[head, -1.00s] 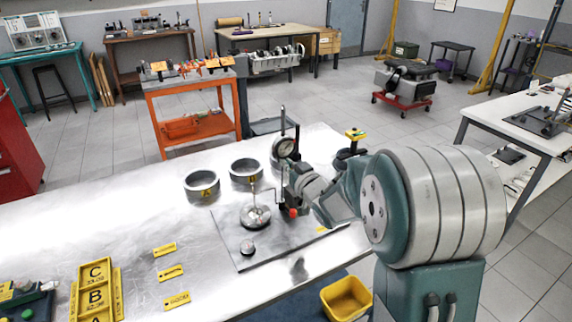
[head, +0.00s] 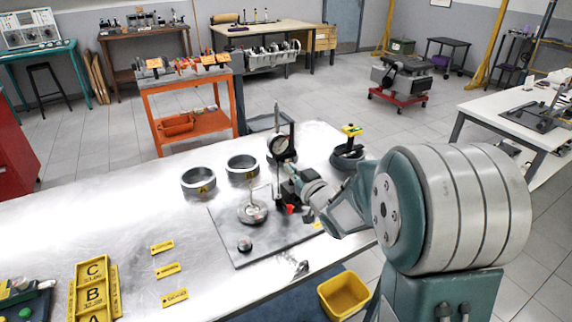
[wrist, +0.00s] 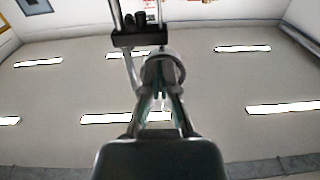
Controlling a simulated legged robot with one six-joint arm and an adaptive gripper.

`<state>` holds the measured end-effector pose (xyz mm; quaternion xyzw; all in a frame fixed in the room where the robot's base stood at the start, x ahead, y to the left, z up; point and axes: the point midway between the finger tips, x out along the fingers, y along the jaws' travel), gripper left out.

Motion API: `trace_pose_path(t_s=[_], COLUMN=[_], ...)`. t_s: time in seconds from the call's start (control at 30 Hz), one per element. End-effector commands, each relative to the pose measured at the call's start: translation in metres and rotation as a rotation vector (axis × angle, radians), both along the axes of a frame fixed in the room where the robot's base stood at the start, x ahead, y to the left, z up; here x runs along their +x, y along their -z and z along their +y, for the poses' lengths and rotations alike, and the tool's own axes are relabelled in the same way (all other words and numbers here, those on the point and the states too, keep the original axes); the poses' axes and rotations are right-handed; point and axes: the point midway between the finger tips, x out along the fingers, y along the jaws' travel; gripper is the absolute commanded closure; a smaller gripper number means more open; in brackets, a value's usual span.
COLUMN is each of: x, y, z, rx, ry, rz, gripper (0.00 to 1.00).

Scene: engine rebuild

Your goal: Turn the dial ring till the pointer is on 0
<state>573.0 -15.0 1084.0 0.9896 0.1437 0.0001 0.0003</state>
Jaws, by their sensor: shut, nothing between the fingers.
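The dial gauge (head: 279,145) stands on its post at the back of the grey plate (head: 240,257) on the metal bench. Its face is too small to read the pointer or the 0 mark. My gripper (head: 287,175) is at the stand, just below the dial in the head view. In the wrist view my gripper (wrist: 160,85) has its fingers together with nothing held. The dial's round body (wrist: 181,70) shows behind the fingertips, edge-on, with its face hidden. I cannot tell whether the fingers touch the ring.
Two metal rings (head: 199,190) and (head: 242,175) stand left of the gauge. A dark holder (head: 347,158) stands to the right. A yellow bin (head: 344,296) is below the bench edge.

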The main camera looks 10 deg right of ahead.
Motion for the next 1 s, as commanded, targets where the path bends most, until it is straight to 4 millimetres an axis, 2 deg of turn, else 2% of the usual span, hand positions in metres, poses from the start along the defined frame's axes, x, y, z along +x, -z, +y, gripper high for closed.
trace_pose_path(t_s=[0.2, 0.57, 0.77, 1.0], x=[-0.018, -0.019, -0.019, -0.018], y=[0.0, 0.0, -0.004, -0.011], z=[-0.006, -0.007, -0.015, -0.031], rx=[0.0, -0.018, -0.239, -0.652], ry=[0.0, 0.0, 0.002, 0.002], rz=[0.001, -0.004, -0.071, -0.193], gripper=[1.0, 1.0, 1.0, 1.0])
